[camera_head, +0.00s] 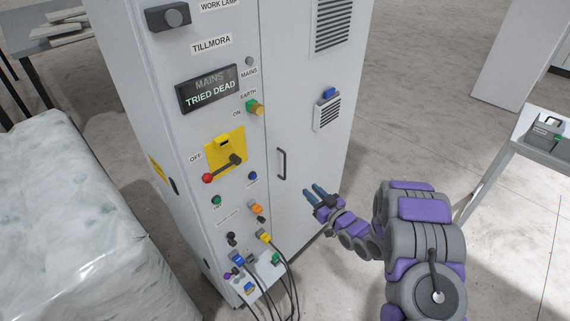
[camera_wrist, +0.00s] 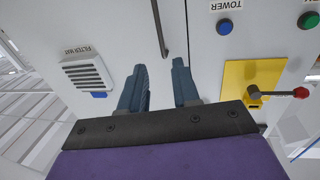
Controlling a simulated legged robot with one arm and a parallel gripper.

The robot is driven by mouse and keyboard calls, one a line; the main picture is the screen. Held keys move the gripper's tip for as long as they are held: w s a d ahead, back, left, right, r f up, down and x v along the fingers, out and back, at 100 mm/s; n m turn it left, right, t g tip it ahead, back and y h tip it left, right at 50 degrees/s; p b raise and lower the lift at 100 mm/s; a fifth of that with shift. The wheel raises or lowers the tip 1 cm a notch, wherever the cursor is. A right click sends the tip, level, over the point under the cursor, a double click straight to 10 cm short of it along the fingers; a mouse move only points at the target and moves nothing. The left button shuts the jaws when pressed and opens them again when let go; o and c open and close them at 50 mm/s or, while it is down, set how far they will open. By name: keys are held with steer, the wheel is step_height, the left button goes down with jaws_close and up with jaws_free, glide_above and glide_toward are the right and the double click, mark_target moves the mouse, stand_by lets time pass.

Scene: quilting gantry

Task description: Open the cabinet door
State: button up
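The grey-white cabinet's door (camera_head: 310,128) is the plain panel right of a vertical seam, and it looks shut. It carries a dark bar handle (camera_head: 282,164) near the seam. My gripper (camera_head: 314,190) is to the right of the handle and a little lower in the head view. In the wrist view, which looks upside down, my gripper (camera_wrist: 160,72) has its two blue fingers apart with nothing between them. The handle (camera_wrist: 161,28) shows beyond the fingertips, roughly in line with the gap, and is not held. Its upper part in that view is cut off.
Left of the seam is a panel with a yellow switch plate (camera_head: 224,151) and red-tipped lever, lamps and cables (camera_head: 276,270). A wrapped bale (camera_head: 75,220) stands left. A table (camera_head: 540,135) with a device stands right. Floor right of the cabinet is clear.

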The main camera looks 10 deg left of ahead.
steer(key=b, duration=0.1)
glide_above(284, 177)
steer(key=shift+w, duration=0.3)
steer(key=shift+c, duration=0.2)
jaws_close()
stand_by(0.4)
